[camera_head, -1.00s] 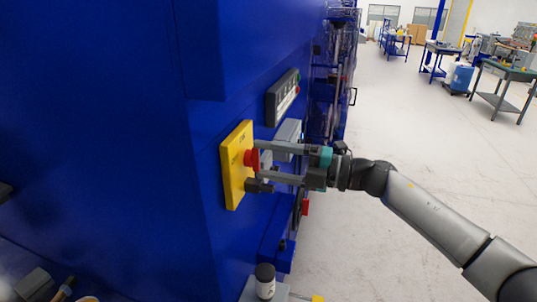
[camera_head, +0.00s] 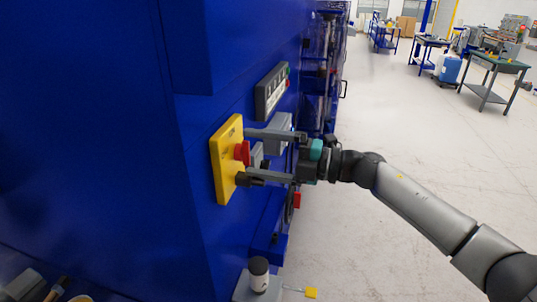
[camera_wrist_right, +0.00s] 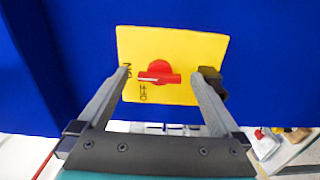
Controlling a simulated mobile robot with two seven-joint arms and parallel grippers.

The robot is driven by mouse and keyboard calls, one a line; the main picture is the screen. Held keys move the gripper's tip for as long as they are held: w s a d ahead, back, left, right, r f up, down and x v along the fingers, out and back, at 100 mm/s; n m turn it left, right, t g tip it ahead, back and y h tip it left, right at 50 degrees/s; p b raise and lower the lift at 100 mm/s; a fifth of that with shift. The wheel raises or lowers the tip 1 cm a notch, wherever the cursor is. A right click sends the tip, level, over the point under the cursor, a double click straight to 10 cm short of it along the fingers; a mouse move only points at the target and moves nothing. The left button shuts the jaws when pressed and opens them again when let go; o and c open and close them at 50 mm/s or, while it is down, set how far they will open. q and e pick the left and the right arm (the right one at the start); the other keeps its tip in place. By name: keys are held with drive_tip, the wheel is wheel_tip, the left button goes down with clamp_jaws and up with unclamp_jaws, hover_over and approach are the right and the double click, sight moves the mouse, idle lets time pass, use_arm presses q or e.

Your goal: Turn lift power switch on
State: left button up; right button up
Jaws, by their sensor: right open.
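The lift power switch is a red rotary knob (camera_head: 241,152) on a yellow plate (camera_head: 226,168), fixed to the blue machine's side. In the right wrist view the knob (camera_wrist_right: 158,72) has its bar lying roughly level. The ON label is to its left, partly behind a finger, and OFF is below it. My right gripper (camera_head: 247,156) is open at the plate, one finger above the knob and one below in the head view. In the wrist view the fingers (camera_wrist_right: 165,75) stand either side of the knob, with visible gaps. My left gripper is not in view.
A grey box (camera_head: 277,134) and a dark button panel (camera_head: 272,91) are on the blue machine (camera_head: 185,220) close beyond the plate. A dark, white-labelled bottle (camera_head: 259,275) stands below. Open floor (camera_head: 390,150) lies to the right, with workbenches farther back.

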drive_tip(key=b+v, duration=0.5)
drive_tip(key=v, duration=1)
drive_tip(key=shift+d, duration=0.1)
